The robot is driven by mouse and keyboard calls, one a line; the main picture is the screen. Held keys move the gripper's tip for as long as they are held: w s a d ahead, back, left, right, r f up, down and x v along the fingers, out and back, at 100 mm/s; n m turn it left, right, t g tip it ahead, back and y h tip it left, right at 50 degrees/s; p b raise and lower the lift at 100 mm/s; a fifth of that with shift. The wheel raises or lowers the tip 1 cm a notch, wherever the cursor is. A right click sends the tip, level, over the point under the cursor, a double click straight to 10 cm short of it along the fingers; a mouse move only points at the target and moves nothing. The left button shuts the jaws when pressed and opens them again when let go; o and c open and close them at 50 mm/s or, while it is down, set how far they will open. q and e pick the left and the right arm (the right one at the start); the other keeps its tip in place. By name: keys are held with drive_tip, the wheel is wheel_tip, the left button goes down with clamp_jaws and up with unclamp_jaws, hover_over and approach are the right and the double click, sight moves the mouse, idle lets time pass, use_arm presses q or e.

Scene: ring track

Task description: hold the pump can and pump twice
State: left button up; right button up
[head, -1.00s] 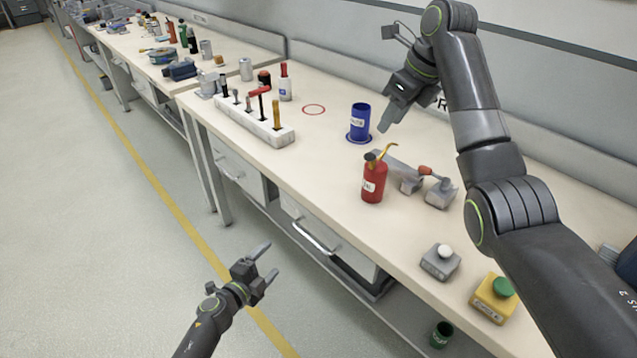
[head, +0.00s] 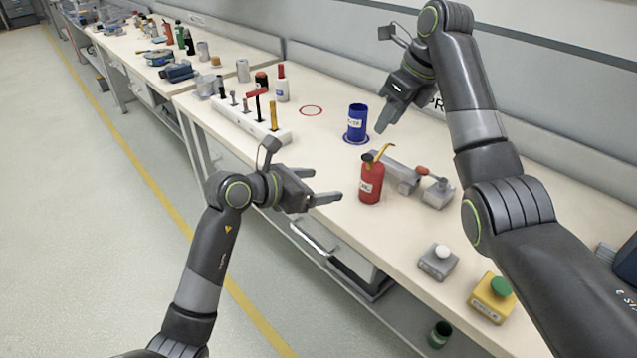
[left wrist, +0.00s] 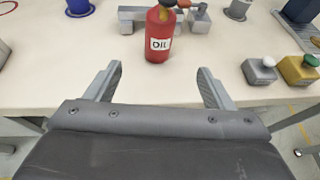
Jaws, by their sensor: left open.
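The pump can is a red can labelled OIL (head: 371,184) with a yellow spout and dark top, upright near the bench's front edge. It also shows in the left wrist view (left wrist: 160,38), ahead of and between the fingers. My left gripper (head: 328,187) is open and empty, just left of the can and apart from it. In the left wrist view its two fingers (left wrist: 158,88) are spread wide. My right gripper (head: 386,112) hangs above the bench behind the can, near a blue cup; whether its fingers are apart is unclear.
The blue cup (head: 357,122) stands on a ringed spot behind the can. A grey clamp-like device with a red knob (head: 437,188) is right of the can. Grey (head: 438,262) and yellow (head: 493,298) button boxes stand nearer. A white tool rack (head: 240,122) is at left.

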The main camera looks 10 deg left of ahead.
sight(363, 181)
use_arm(q)
drive_tip(key=x, duration=1.7)
drive_tip(key=shift+w+d, duration=0.1)
drive_tip(key=c, duration=1.2)
use_arm(e)
drive_tip(key=shift+c, duration=0.2)
clamp_jaws()
idle(1.5)
